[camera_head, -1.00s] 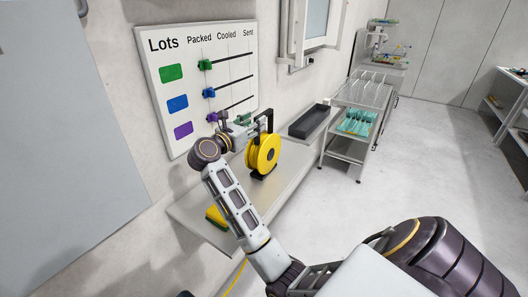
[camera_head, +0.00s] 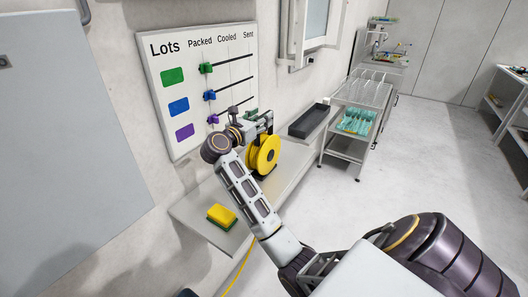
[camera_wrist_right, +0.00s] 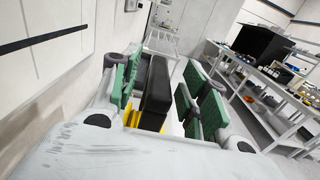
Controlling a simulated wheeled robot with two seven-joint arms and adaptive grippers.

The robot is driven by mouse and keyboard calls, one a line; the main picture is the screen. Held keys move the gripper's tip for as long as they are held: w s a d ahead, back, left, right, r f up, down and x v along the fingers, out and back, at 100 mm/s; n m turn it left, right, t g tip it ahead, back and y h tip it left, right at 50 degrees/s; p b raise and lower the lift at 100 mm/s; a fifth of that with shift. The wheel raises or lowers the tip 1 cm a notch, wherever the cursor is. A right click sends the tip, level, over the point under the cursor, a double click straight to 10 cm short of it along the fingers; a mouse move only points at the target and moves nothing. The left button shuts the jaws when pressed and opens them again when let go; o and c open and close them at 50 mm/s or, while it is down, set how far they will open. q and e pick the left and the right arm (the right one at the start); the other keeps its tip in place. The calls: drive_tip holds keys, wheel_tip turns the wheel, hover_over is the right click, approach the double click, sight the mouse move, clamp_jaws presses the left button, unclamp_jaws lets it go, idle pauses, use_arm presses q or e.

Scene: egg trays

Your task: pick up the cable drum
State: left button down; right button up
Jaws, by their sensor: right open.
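The cable drum (camera_head: 263,155) is yellow with a black frame and stands upright on the grey wall shelf (camera_head: 292,165). My right gripper (camera_head: 262,121) is at its top. In the right wrist view, the drum's black handle bar (camera_wrist_right: 155,92) lies between the gripper's green finger pads (camera_wrist_right: 160,88), with a little yellow of the drum below it. The fingers are open, one on each side of the bar, with a visible gap on the right side. In the head view the wrist hides part of the handle. My left gripper is not in view.
A yellow and green sponge (camera_head: 221,214) lies at the near end of the shelf. A dark tray (camera_head: 308,121) sits beyond the drum. A lots board (camera_head: 215,55) with sliders is on the wall close behind.

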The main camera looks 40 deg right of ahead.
drive_tip(key=shift+w+d, duration=0.1)
drive_tip(key=shift+d, duration=0.3)
drive_tip(key=shift+w+d, duration=0.1)
drive_tip(key=shift+d, duration=0.2)
clamp_jaws()
drive_tip(key=shift+r, duration=0.1)
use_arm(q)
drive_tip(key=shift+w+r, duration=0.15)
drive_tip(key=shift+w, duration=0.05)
